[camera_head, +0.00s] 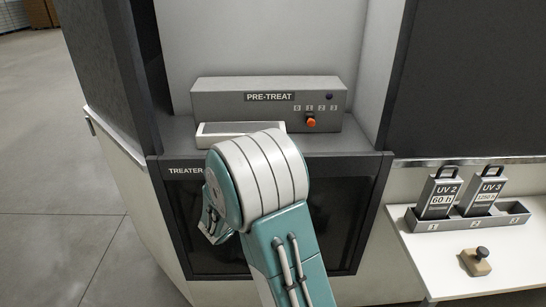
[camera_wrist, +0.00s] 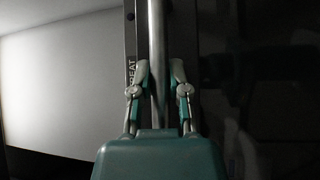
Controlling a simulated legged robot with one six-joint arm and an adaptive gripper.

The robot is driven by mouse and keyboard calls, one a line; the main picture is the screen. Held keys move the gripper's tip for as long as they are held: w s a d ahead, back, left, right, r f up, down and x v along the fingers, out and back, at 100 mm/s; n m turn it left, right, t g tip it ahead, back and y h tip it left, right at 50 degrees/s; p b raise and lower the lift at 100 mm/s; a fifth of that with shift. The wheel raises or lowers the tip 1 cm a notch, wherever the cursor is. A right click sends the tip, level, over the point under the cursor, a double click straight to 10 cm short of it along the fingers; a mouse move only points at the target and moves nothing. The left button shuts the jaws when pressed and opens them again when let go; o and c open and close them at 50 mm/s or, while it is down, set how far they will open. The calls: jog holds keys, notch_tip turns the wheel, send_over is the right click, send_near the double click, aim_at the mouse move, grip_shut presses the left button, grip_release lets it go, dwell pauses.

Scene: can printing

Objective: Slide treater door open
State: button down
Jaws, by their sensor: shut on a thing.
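The treater door (camera_head: 335,210) is a dark glossy panel in a dark frame below the "PRE-TREAT" box, with the label "TREATER" partly covered at its top left. My teal and white arm hides its middle in the head view. My gripper (camera_wrist: 160,75) has one finger on each side of a long metal bar handle (camera_wrist: 157,35) in the wrist view and is shut on it. The dark door front also shows in the wrist view (camera_wrist: 250,90). In the head view only part of my gripper (camera_head: 213,226) shows, at the door's left side; the handle is hidden there.
At right, a white shelf (camera_head: 415,260) holds a grey rack (camera_head: 420,222) with UV lamps and a wooden stamp (camera_head: 475,264). Open floor lies at left.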

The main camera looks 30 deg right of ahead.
jog(key=shift+f, duration=1.4)
jog(key=c, duration=0.6)
grip_release()
jog(key=shift+w+d, duration=0.1)
jog(key=v, duration=1.2)
jog(key=shift+f, duration=0.1)
